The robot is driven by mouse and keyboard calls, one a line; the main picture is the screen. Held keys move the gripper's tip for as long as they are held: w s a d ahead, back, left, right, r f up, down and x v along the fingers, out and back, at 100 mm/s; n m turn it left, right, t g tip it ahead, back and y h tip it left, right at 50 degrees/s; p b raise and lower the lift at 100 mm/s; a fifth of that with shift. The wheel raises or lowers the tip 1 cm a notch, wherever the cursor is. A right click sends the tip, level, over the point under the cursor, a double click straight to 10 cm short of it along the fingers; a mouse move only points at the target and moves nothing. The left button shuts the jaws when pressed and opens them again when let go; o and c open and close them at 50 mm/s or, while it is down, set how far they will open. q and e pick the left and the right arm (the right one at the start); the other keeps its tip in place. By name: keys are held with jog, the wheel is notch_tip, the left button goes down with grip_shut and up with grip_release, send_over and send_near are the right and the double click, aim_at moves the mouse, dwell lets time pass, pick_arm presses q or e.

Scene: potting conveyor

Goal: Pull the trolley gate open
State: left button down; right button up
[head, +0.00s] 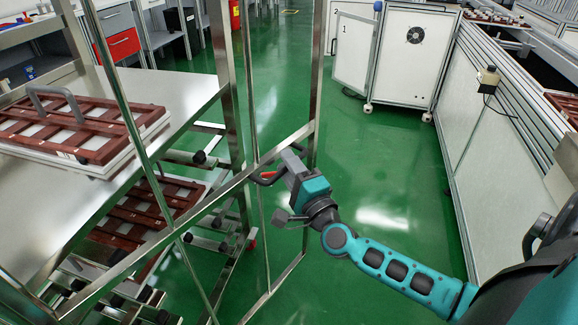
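The trolley gate (228,188) is a tall metal frame with diagonal and upright bars, standing in the middle of the head view in front of the trolley (185,105). A dark handle (262,181) with a red part sits on the gate's crossbar. My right gripper (284,167) reaches in from the lower right, and its fingertips are at the handle. The fingers overlap the handle and bar, so I cannot tell whether they are closed around it. My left gripper is not in view.
Brown slatted trays (95,118) lie on the trolley's shelves at left. A white cabinet (413,62) on casters stands at the back right. A white-panelled conveyor (490,125) runs along the right. Green floor (375,165) is clear between gate and conveyor.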

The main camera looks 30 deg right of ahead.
grip_shut()
dwell(0.4)
